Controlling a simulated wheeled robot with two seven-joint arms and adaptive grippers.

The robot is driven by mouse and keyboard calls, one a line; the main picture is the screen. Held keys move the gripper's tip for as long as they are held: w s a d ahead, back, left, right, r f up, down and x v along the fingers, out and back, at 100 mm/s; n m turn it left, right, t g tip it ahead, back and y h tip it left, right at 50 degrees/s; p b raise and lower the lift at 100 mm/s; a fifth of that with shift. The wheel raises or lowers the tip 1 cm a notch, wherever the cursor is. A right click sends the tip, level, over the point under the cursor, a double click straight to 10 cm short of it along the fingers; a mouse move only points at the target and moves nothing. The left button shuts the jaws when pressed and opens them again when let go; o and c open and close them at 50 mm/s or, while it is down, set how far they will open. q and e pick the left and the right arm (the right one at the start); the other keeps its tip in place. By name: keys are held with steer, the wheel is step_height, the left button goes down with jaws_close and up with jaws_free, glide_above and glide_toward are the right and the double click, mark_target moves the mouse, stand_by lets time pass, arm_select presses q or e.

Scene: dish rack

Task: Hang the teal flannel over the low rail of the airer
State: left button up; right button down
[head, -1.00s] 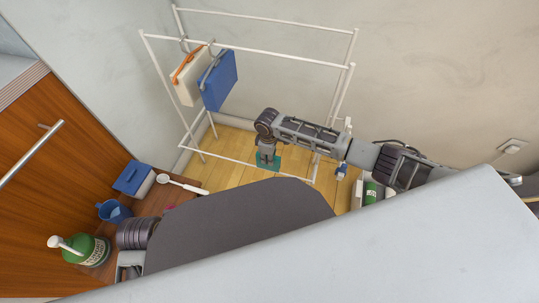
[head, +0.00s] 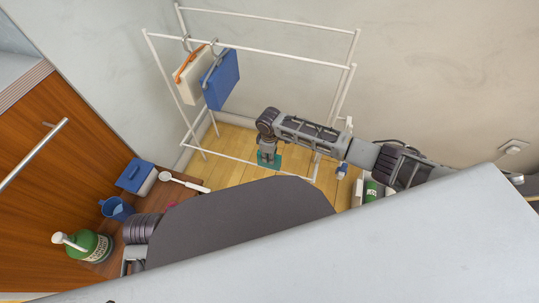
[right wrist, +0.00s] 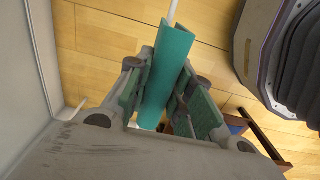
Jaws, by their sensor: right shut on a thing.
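The teal flannel (head: 277,165) is at the low front rail (head: 237,164) of the white airer. In the right wrist view the flannel (right wrist: 168,70) is folded into a tent shape along its length, and a white rail (right wrist: 173,12) runs into its far end. My right gripper (head: 268,160) points down at the flannel. In the right wrist view its fingers (right wrist: 167,95) stand on either side of the flannel and are shut on it. How far the cloth hangs on each side is hidden.
A white bag (head: 191,82) and a blue bag (head: 222,82) hang from the airer's upper rail. A blue-lidded box (head: 135,177), a blue jug (head: 116,209) and a green bottle (head: 92,246) stand on the wooden surface at left. Wooden floor is clear inside the airer.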

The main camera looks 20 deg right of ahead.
steer(key=shift+f, duration=0.9)
steer(key=shift+f+b, duration=0.45)
steer(key=shift+f, duration=0.8)
steer(key=shift+f+b, duration=0.4)
steer(key=shift+f, duration=0.5)
arm_select(q)
steer(key=shift+w+d+f, duration=0.2)
steer(key=shift+d+f, duration=0.25)
steer(key=shift+f, duration=0.3)
arm_select(e)
steer(key=shift+f, duration=0.1)
arm_select(q)
steer(key=shift+w+f+t+b, duration=0.1)
steer(key=shift+f+t+b, duration=0.15)
steer(key=shift+t+b, duration=0.1)
arm_select(e)
steer(key=shift+f, duration=0.3)
